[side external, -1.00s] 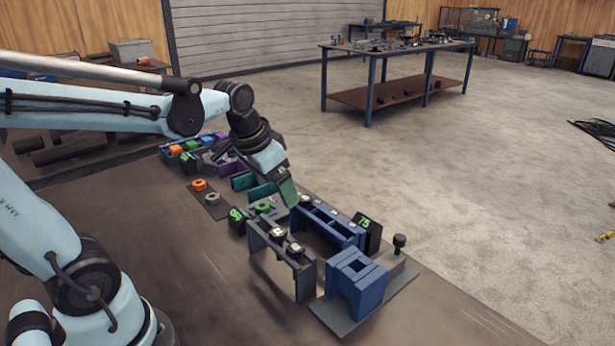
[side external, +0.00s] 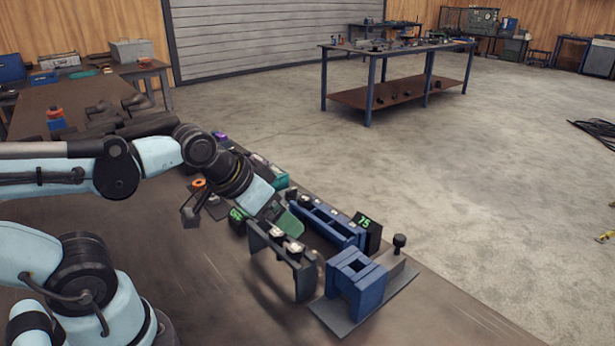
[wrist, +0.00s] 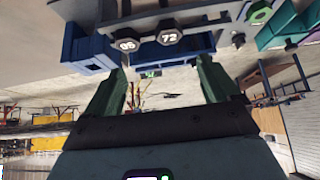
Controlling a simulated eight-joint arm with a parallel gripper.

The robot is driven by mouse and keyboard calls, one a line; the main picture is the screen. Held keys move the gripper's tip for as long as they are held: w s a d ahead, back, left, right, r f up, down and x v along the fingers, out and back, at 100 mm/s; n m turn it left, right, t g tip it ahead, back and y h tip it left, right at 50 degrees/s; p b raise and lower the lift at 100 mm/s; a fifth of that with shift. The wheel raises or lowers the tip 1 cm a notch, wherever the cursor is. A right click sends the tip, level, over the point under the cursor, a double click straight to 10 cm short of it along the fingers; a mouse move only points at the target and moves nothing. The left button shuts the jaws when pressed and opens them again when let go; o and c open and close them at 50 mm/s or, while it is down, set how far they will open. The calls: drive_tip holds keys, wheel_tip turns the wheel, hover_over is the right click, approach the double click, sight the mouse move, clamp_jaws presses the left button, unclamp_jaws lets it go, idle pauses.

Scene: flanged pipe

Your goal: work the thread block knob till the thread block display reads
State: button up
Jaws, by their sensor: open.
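My gripper (side external: 292,228) has green fingers, angled down to the right just behind a grey bracket (side external: 258,243) with two capped knobs on top (side external: 286,240). In the wrist view the gripper (wrist: 162,66) is open and empty, its fingers apart. There the two dark hexagonal caps read 06 (wrist: 127,45) and 72 (wrist: 169,37). A black display box with green digits, seemingly 75 (side external: 366,228), stands at the right end of a long blue block (side external: 335,225). Another green-lit box (side external: 236,216) is partly hidden by my arm. I cannot tell which part is the thread block.
A blue slotted block (side external: 356,283) stands on a dark plate (side external: 340,318) at the front right, beside a grey piece with a black knob (side external: 399,243). The bench's front left is bare.

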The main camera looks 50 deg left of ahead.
drive_tip(key=shift+c, duration=0.2)
drive_tip(key=shift+c, duration=1.2)
drive_tip(key=shift+w+a+r, duration=0.15)
drive_tip(key=shift+w+r, duration=0.1)
drive_tip(key=shift+c, duration=1.1)
drive_tip(key=w+a+r+n, duration=0.1)
drive_tip(key=w, duration=0.1)
drive_tip(key=w+a+r+n+g, duration=0.1)
drive_tip(key=n, duration=0.1)
drive_tip(key=w+a+r+n+g, duration=0.1)
drive_tip(key=w+r+n, duration=0.1)
drive_tip(key=shift+w+a+y, duration=0.3)
drive_tip(key=shift+a, duration=0.1)
drive_tip(key=n+g, duration=0.5)
drive_tip(key=n, duration=0.8)
hover_over(291, 189)
wheel_tip(291, 189, down, 3)
wheel_tip(291, 189, down, 12)
drive_tip(key=shift+f, duration=0.1)
